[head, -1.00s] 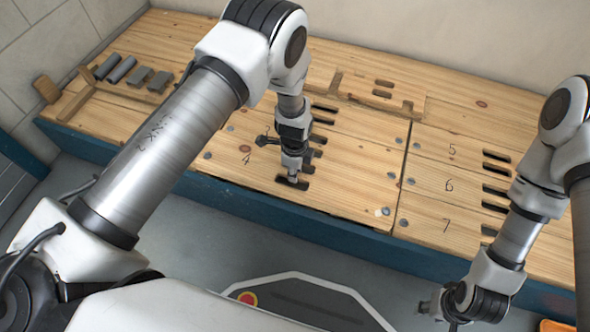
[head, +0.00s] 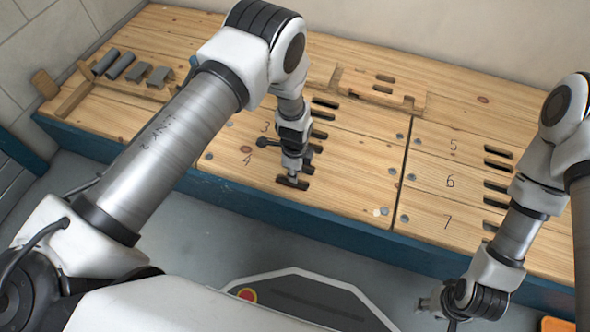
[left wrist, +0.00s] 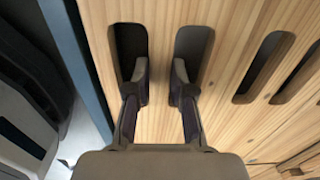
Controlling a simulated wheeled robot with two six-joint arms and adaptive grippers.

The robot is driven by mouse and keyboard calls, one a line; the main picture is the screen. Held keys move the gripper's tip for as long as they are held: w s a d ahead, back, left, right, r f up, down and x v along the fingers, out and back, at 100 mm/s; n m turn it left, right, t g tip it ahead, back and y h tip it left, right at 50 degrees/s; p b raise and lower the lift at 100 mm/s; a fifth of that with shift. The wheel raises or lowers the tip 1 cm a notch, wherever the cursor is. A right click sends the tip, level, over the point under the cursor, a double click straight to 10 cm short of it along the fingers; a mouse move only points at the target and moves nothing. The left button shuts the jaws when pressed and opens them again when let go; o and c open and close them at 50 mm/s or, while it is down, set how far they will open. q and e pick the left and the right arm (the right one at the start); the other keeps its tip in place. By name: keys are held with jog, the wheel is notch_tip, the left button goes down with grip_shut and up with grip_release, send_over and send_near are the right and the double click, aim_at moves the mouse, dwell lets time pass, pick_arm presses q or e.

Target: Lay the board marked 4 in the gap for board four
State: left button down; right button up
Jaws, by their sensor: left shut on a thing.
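The board marked 4 (head: 335,195) lies along the front edge of the wooden deck, looking about level with the boards around it. My left gripper (head: 292,182) is over its slotted part, fingers pointing down. In the left wrist view the fingers (left wrist: 158,85) reach into two dark slots and are shut on the strip of board 4 between them. The gap under the board is hidden by it. My right gripper (head: 428,304) hangs low at the right, in front of the deck and away from the boards; its jaws are too small to judge.
The board marked 3 (head: 350,145) lies behind board 4. Boards 5 (head: 430,138), 6 (head: 425,175) and 7 (head: 470,232) lie across a dark seam to the right. Grey pipe pieces (head: 120,66) rest at the far left. The deck's blue front edge (head: 300,212) is clear.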

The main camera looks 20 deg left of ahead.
pick_arm(q)
jog(key=shift+f, duration=0.15)
dwell(0.3)
jog(key=shift+p, duration=0.4)
jog(key=shift+f, duration=0.15)
jog(key=c, duration=0.9)
grip_release()
notch_tip(320, 180, up, 12)
